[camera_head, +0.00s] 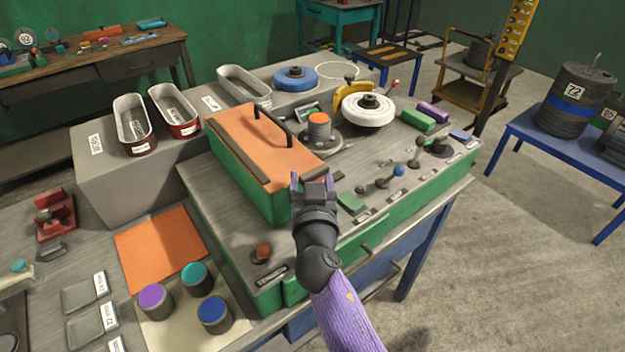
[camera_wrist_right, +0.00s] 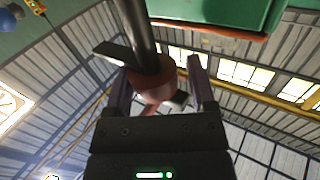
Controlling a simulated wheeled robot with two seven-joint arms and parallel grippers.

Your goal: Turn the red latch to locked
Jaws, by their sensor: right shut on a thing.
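My right gripper (camera_head: 313,178) is at the near right end of the green box with an orange lid (camera_head: 262,138). In the right wrist view its two fingers (camera_wrist_right: 158,88) stand on either side of a red round hub, which I take to be the red latch (camera_wrist_right: 152,84). The gripper is shut on it. A dark post rises from the hub and a flat dark bar sticks out beside it. In the head view the gripper hides most of this part, so I cannot tell its exact turn. My left gripper is not in view.
The green-sided bench carries a black lid handle (camera_head: 272,127), a white handwheel (camera_head: 368,109), several small levers near the blue knob (camera_head: 400,170), and a brown-red knob (camera_head: 263,251) at the front left. Coloured cylinders (camera_head: 194,275) stand at the lower left.

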